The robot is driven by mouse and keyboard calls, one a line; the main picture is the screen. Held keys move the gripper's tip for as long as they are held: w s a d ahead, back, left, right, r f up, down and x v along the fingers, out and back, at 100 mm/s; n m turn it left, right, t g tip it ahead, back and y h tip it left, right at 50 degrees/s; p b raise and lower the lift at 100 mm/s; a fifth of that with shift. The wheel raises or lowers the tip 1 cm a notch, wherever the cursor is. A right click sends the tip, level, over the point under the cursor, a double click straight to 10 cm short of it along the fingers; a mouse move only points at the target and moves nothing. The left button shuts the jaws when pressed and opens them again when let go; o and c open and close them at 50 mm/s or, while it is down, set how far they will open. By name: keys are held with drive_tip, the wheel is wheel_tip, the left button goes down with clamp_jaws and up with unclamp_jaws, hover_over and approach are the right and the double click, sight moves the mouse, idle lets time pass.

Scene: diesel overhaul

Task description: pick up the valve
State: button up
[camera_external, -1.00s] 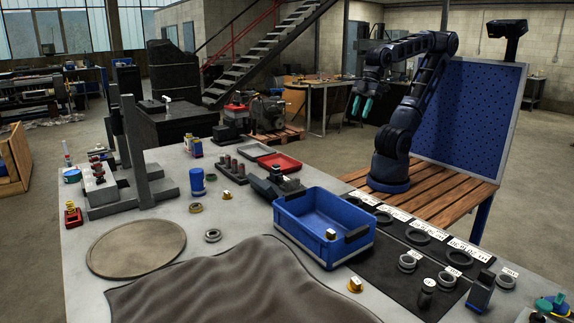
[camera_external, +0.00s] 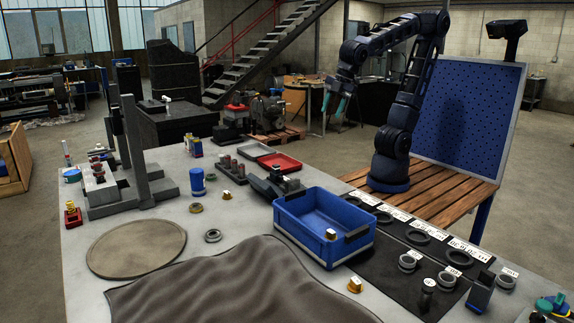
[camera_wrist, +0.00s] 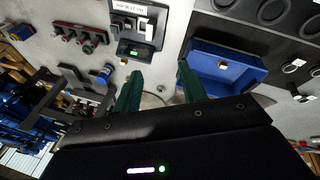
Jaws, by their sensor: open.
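My gripper (camera_external: 335,103) hangs in the air beyond the back edge of the workbench, well above it, with its two teal fingers apart and nothing between them. In the wrist view my gripper (camera_wrist: 157,80) also shows open and empty, with the bench and the blue bin (camera_wrist: 250,75) below. I cannot make out for certain which small part is the valve. Candidates are too small to tell among the parts on the bench. A dark block with several upright cylinders (camera_external: 228,168) stands left of the blue bin (camera_external: 300,229).
A red tray (camera_external: 279,163) lies behind the bin. A grey press stand (camera_external: 135,150) rises at left. A round mat (camera_external: 136,248) and a crumpled dark cloth (camera_external: 230,290) cover the front. A black mat (camera_external: 400,285) with rings and labels lies at right.

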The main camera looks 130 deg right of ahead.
drive_tip(key=w+d+f+n+g+h, duration=0.15)
drive_tip(key=w+d+n, duration=0.25)
drive_tip(key=w, duration=0.7)
drive_tip(key=n+g+h, duration=0.1)
drive_tip(key=n, duration=0.9)
hover_over(227, 191)
drive_tip(key=a, duration=0.3)
wheel_tip(227, 191, down, 26)
drive_tip(key=shift+r, duration=0.2)
drive_tip(key=shift+x, duration=2.65)
drive_tip(key=shift+d+r, duration=0.1)
drive_tip(key=shift+d, duration=0.05)
drive_tip(key=shift+c, duration=0.2)
clamp_jaws()
